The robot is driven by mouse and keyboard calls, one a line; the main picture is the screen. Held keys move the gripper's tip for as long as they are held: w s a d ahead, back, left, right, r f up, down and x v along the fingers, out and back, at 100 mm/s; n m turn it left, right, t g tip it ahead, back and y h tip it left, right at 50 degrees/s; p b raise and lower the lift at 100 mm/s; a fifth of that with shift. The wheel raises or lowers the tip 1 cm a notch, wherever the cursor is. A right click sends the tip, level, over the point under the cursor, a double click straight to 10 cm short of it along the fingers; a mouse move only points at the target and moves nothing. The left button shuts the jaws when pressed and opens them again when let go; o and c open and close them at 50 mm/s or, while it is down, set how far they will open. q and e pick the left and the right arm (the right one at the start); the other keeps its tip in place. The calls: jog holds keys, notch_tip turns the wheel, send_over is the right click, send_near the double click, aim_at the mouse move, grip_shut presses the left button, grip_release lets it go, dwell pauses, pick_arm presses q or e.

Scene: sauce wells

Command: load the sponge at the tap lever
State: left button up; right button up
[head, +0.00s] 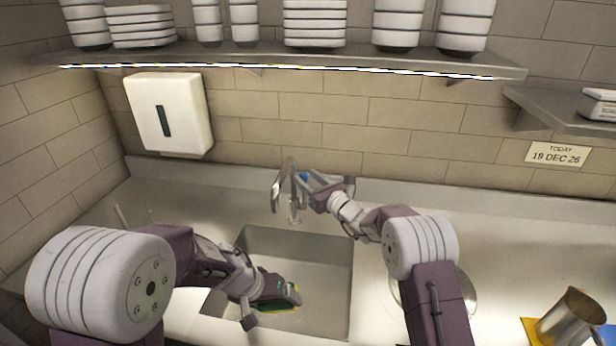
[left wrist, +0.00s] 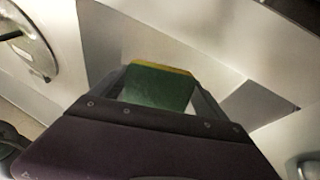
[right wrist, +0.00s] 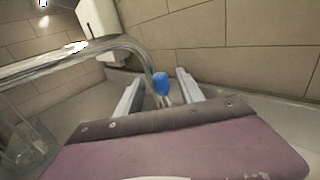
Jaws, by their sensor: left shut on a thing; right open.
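The sponge (head: 291,294), green with a yellow layer, is held low in the sink basin (head: 335,262). My left gripper (head: 275,293) is shut on it; the sponge (left wrist: 158,88) also shows between the fingers in the left wrist view. The metal tap (head: 279,190) stands behind the basin, its spout arching forward. The blue-tipped tap lever (right wrist: 159,83) shows between the fingers of my open right gripper (right wrist: 157,92); I cannot tell whether they touch it. In the head view my right gripper (head: 307,180) is beside the tap.
A metal cup (head: 572,318) stands on a yellow piece at the lower right. A clear round item (head: 463,293) is partly hidden by my right arm. A white dispenser (head: 168,115) and a shelf (head: 290,60) with stacked white containers are on the wall. The right counter is mostly clear.

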jog(key=shift+w, duration=0.1)
grip_shut()
dwell(1.4)
